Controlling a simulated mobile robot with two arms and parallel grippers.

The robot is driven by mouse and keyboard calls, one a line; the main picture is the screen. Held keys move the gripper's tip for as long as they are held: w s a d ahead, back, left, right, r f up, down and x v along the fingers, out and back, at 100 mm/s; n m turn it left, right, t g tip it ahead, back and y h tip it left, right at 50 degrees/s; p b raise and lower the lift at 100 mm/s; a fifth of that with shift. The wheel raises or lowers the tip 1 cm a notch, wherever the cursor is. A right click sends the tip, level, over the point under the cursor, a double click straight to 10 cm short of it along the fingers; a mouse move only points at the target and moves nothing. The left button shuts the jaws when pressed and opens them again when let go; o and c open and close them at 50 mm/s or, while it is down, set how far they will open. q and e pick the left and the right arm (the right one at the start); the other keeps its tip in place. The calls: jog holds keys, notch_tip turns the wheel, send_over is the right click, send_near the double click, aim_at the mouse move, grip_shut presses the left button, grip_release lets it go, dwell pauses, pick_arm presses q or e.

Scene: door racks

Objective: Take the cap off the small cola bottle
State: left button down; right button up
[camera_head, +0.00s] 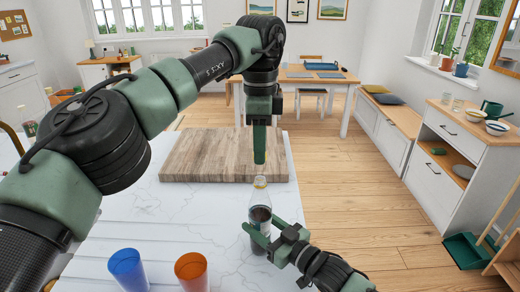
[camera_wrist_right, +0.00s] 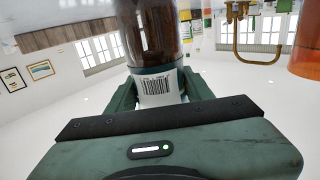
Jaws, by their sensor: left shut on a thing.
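The small cola bottle (camera_head: 260,214) stands upright on the white marble counter, dark inside with a clear neck. In the right wrist view the bottle (camera_wrist_right: 150,35) shows close up, with a white barcode label. My right gripper (camera_head: 259,228) has its fingers on both sides of the lower bottle, shut on it; the wrist view shows the same grip (camera_wrist_right: 160,92). My left gripper (camera_head: 260,158) points down directly above the bottle's neck, its fingers shut. A yellow sliver between its fingertips appears to be the cap (camera_head: 265,156), mostly hidden by the fingers.
A wooden board (camera_head: 205,157) lies on the counter behind the bottle. A blue cup (camera_head: 128,269) and an orange cup (camera_head: 191,271) stand at the front left. The counter's right edge is close to the bottle, with open floor beyond. My left arm hides part of the counter.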

jog(key=shift+o, duration=1)
